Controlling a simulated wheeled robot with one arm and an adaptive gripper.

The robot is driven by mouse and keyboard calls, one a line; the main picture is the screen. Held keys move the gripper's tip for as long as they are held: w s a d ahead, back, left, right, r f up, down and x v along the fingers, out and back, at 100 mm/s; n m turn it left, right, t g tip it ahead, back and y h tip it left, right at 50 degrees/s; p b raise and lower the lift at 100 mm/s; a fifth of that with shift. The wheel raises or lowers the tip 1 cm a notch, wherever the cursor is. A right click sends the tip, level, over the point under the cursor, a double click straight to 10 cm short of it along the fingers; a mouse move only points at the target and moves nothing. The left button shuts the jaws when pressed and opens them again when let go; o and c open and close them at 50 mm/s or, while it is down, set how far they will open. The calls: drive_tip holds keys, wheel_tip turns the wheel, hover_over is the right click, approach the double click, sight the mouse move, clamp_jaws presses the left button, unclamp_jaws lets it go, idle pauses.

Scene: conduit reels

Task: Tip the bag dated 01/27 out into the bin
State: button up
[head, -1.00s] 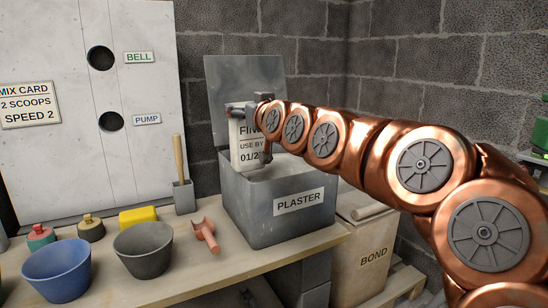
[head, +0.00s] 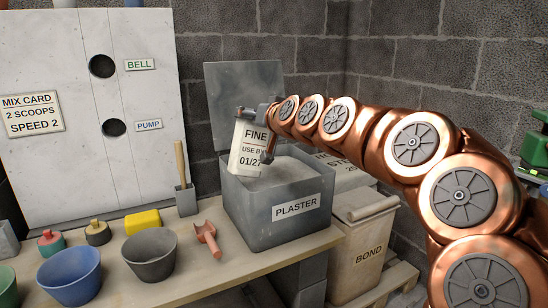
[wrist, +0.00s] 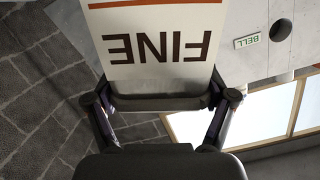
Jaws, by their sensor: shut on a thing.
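A white bag (head: 252,146) marked FINE, USE BY 01/27, hangs in my gripper (head: 264,118) in the head view. It is slightly tilted and appears over the left part of the PLASTER bin (head: 262,222). The grey bin is open, with its lid (head: 245,95) raised behind. A pale fill shows inside. In the wrist view the gripper (wrist: 163,103) is shut on the bag (wrist: 160,50), whose FINE lettering appears upside down. The bag's mouth and whether anything is pouring cannot be made out.
A red scoop (head: 207,238), a grey bucket (head: 151,255) and a blue bucket (head: 70,275) stand left of the bin. A block wall (head: 300,40) is behind.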

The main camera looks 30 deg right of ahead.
drive_tip(key=shift+w+d+f+m+g+y+p, duration=0.15)
drive_tip(key=shift+w+d+m+g+p, duration=0.2)
drive_tip(key=shift+p, duration=0.35)
drive_tip(key=shift+w+d+f+m+g+y+p, duration=0.15)
drive_tip(key=shift+d+m+p, duration=0.15)
drive_tip(key=shift+d+p, duration=0.35)
drive_tip(key=shift+w+d+f+m+g+y+p, duration=0.1)
drive_tip(key=shift+w+d+f+m+g+p, duration=0.2)
drive_tip(key=shift+p, duration=0.5)
drive_tip(key=d+r+m+p, duration=0.1)
drive_tip(key=p, duration=0.3)
drive_tip(key=shift+w+m+g+y, duration=0.1)
drive_tip(key=shift+m+g+y, duration=0.2)
drive_tip(key=shift+y, duration=0.1)
drive_tip(key=shift+d+f+m+p, duration=0.25)
drive_tip(key=shift+f+p, duration=0.2)
drive_tip(key=shift+p, duration=0.15)
drive_tip(key=shift+f, duration=0.1)
drive_tip(key=shift+w+f+g+y+p, duration=0.1)
drive_tip(key=shift+g+y+p, duration=0.25)
drive_tip(key=shift+p, duration=0.3)
drive_tip(key=shift+f+m, duration=0.3)
drive_tip(key=shift+w+d+f+m+g+y+p, duration=0.1)
drive_tip(key=shift+d+f+m+g+y+p, duration=0.1)
drive_tip(key=shift+f+p, duration=0.25)
drive_tip(key=shift+d+f+m+g+y+p, duration=0.1)
drive_tip(key=shift+f+m+y+p, duration=0.1)
drive_tip(key=shift+f+p, duration=0.25)
